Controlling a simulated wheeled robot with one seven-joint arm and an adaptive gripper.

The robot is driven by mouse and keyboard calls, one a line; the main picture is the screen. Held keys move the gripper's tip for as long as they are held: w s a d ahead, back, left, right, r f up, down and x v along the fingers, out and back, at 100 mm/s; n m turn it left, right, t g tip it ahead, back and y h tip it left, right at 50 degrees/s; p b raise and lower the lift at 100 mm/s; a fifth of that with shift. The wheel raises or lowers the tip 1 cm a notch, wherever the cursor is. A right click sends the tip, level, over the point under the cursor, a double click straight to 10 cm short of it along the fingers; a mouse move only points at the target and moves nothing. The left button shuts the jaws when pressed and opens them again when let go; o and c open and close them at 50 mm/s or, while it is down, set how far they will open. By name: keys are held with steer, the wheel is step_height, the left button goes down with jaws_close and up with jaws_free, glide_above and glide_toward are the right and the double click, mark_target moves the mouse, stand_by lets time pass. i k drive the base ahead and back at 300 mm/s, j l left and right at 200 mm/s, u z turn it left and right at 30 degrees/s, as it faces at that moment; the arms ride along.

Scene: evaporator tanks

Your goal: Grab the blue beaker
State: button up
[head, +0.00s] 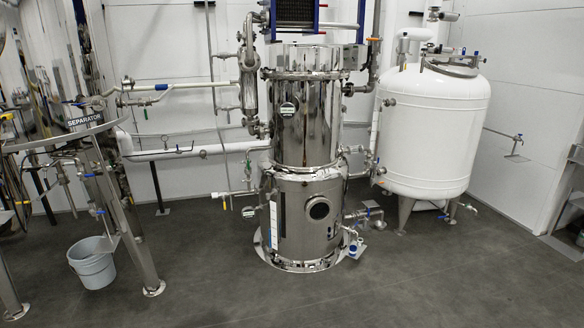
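A small blue object (353,249) sits low at the right foot of the steel evaporator column, by a small pale patch. It may be the blue beaker, but it is too small for me to make out its shape. A pale blue-grey bucket (92,263) with a handle stands on the floor at the left, under the separator frame. My gripper is not in view.
The shiny steel evaporator column (305,150) stands in the middle, with pipes and valves around it. A white tank (434,130) on legs is at the right. The separator's steel legs (128,222) are at the left. The grey floor (330,300) in front is clear.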

mark_target(352, 251)
steer(key=i, duration=2.15)
steer(key=i+z, duration=0.2)
steer(key=i, duration=0.35)
steer(key=i+j+z, duration=0.25)
steer(key=i, duration=0.25)
steer(key=i+j+z, duration=0.2)
steer(key=i, duration=0.35)
steer(key=i+j+z, duration=0.25)
steer(key=i+j, duration=0.1)
steer(key=i, duration=0.1)
